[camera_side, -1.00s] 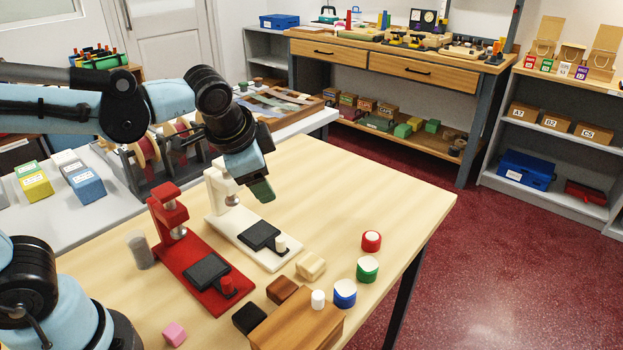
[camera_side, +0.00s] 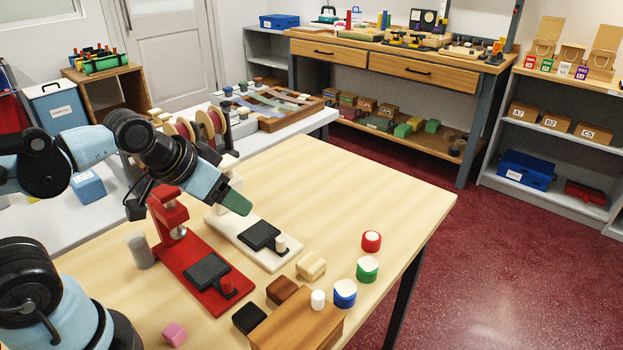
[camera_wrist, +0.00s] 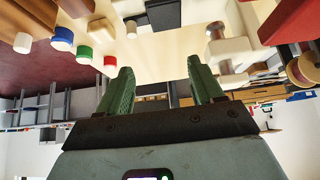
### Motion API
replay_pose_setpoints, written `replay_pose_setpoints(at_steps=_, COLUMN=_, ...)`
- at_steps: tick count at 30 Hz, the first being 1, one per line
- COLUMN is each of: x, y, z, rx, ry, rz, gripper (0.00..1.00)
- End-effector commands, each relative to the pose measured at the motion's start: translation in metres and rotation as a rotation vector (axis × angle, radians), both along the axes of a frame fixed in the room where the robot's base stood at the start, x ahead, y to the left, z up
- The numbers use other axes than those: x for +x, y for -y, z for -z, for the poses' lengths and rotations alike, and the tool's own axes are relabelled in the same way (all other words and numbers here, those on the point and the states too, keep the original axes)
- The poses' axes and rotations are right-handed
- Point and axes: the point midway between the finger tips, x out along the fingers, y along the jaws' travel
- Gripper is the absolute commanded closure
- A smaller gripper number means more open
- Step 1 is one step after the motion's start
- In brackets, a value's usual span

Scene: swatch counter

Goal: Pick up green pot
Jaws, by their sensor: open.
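The green pot (camera_side: 367,269) is a short green cylinder with a white top. It stands upright on the light wooden table, between a red pot (camera_side: 371,241) and a blue pot (camera_side: 344,293), both white-topped. In the wrist view the green pot (camera_wrist: 84,52) is at the upper left, apart from my fingers. My gripper (camera_side: 238,207) is above the table by the white press, well to the left of the green pot in the side view. In the wrist view its green fingers (camera_wrist: 160,85) are spread apart with nothing between them.
A white press (camera_side: 262,236) and a red press (camera_side: 190,255) stand left of the pots. A wooden block (camera_side: 300,325), a small white cylinder (camera_side: 318,299) and several small blocks lie near the front. The table's back right is clear.

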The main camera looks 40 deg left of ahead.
Motion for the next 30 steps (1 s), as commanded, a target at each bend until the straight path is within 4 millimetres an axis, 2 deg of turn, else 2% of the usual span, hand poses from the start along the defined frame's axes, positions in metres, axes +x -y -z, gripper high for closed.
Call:
replay_pose_setpoints(at_steps=11, x=0.0, y=0.0, z=0.0, rx=0.001, ry=-0.001, rz=0.002, gripper=0.34)
replay_pose_setpoints(at_steps=13, x=0.0, y=0.0, z=0.0, rx=0.001, ry=-0.001, rz=0.002, gripper=0.45)
replay_pose_setpoints(at_steps=23, x=0.001, y=0.001, z=0.0, rx=-0.012, ry=-0.006, rz=-0.008, gripper=0.45)
replay_pose_setpoints(at_steps=30, x=0.024, y=0.02, z=-0.004, rx=-0.223, ry=-0.103, rz=-0.141, gripper=0.45)
